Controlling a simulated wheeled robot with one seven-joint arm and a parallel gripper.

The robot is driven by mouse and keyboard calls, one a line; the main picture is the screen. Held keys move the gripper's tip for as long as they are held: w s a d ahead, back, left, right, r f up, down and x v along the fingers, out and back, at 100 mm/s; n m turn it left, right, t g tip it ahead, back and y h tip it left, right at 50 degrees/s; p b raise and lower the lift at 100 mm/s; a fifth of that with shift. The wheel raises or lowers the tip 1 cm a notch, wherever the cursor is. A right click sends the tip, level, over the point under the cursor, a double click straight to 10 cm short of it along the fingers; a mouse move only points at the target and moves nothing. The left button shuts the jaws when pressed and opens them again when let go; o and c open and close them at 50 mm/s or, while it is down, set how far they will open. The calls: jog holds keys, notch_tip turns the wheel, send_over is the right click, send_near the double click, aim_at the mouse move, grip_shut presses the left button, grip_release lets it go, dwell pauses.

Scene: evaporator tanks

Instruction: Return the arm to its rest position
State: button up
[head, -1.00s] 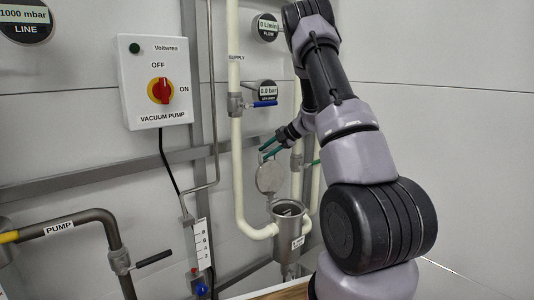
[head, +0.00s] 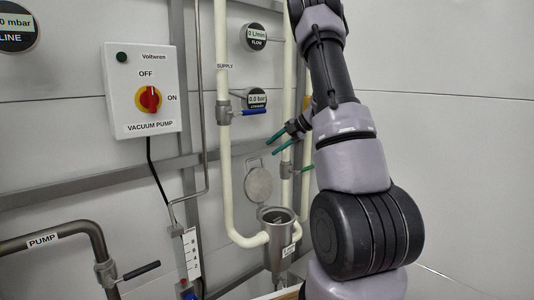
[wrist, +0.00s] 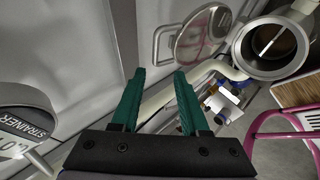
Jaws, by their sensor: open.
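My arm rises at the right of the head view and bends down toward the wall pipes. My gripper (head: 273,146) shows there with its green fingers apart, above a round metal lid (head: 258,184). In the wrist view my gripper (wrist: 158,75) is open, with nothing between the green fingers. The lid (wrist: 205,33) with its wire handle shows beyond the fingertips there, apart from them. A metal cup (head: 279,234) stands open below the lid; it also shows in the wrist view (wrist: 272,50).
A vacuum pump switch box (head: 143,90) hangs on the left. Cream supply pipes (head: 223,140) and a blue-handled valve (head: 241,112) are close to my gripper. The wrist view shows a strainer (wrist: 20,125) at left and a pink chair-like frame (wrist: 280,120) at right. Wall at right is bare.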

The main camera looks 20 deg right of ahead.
jog(key=shift+s+d+r, duration=0.2)
jog(key=shift+r, duration=0.05)
dwell(0.3)
jog(key=s+a+r+n+g+h, duration=0.1)
jog(key=s+a+r+n, duration=0.7)
jog(key=n, duration=0.4)
jog(key=s+a+r+n+g+h, duration=0.1)
jog(key=s+a+r+n, duration=0.5)
jog(key=s+n, duration=0.45)
jog(key=s+a+r+n+t+h, duration=0.1)
jog(key=s+n+h, duration=0.1)
jog(key=s+n, duration=0.6)
jog(key=s+a+n+t+h, duration=0.1)
jog(key=s+n, duration=0.6)
jog(key=n, duration=0.6)
jog(key=shift+s+a+r+t+h, duration=0.3)
jog(key=shift+s+r+h, duration=0.05)
jog(key=shift+s+h, duration=0.05)
